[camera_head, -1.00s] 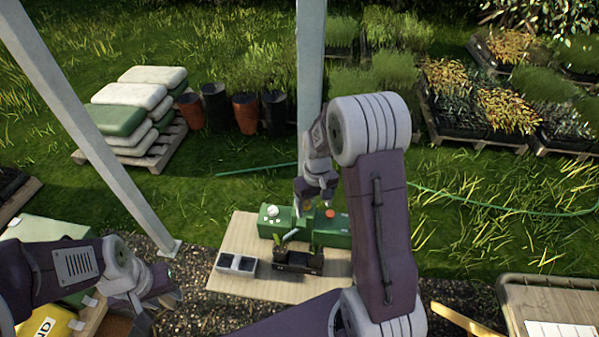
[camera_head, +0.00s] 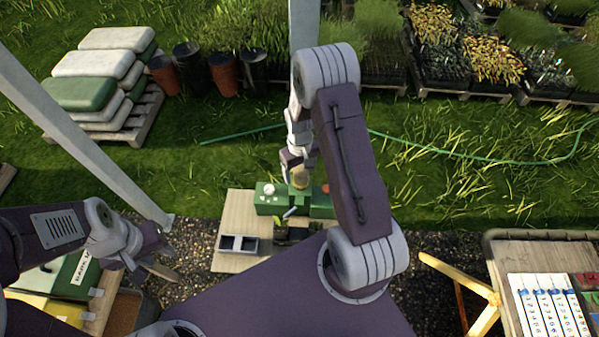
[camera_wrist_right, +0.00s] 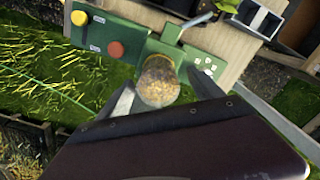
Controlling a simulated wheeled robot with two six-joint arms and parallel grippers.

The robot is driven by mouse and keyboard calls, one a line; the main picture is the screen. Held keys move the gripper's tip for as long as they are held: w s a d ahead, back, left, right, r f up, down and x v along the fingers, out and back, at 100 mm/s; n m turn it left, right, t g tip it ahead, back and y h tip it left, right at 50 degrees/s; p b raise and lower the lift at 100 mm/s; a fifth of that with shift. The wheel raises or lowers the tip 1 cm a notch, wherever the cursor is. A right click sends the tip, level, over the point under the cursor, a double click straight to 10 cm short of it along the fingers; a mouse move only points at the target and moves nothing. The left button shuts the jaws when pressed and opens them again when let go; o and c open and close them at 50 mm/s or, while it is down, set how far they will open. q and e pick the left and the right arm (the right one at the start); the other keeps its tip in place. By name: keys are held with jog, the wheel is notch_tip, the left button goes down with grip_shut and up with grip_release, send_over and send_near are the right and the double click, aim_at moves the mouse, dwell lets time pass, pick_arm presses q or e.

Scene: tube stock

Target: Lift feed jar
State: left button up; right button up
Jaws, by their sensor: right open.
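The feed jar (camera_wrist_right: 158,82) is a clear round jar of brown-yellow grain in the right wrist view. It is at the green machine (camera_wrist_right: 125,35), by its long edge. In the head view the jar (camera_head: 300,178) shows below my right gripper (camera_head: 298,160). In the right wrist view my right gripper (camera_wrist_right: 164,90) is open, with one finger on each side of the jar; I cannot tell whether they touch it. My left gripper (camera_head: 158,262) is at the lower left, away from the jar; its jaws are unclear.
A double grey tray (camera_head: 238,244) and dark planters share the wooden table (camera_head: 236,205). A pale post (camera_head: 85,135) stands left. A bench with tube cards (camera_head: 548,305) is at right.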

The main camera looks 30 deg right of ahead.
jog(key=shift+s+f+p, duration=0.15)
jog(key=shift+s+f, duration=0.1)
jog(key=shift+f, duration=0.25)
jog(key=shift+s+f+p, duration=0.15)
jog(key=shift+s+f, duration=0.05)
jog(key=shift+f, duration=0.6)
jog(key=shift+w+d+f, duration=0.1)
jog(key=shift+w, duration=0.15)
jog(key=c, duration=1.3)
jog(key=shift+c, duration=1.4)
pick_arm(q)
jog(key=shift+s+d+r, duration=0.1)
jog(key=shift+s+r, duration=0.15)
jog(key=shift+r, duration=0.5)
jog(key=shift+f, duration=0.1)
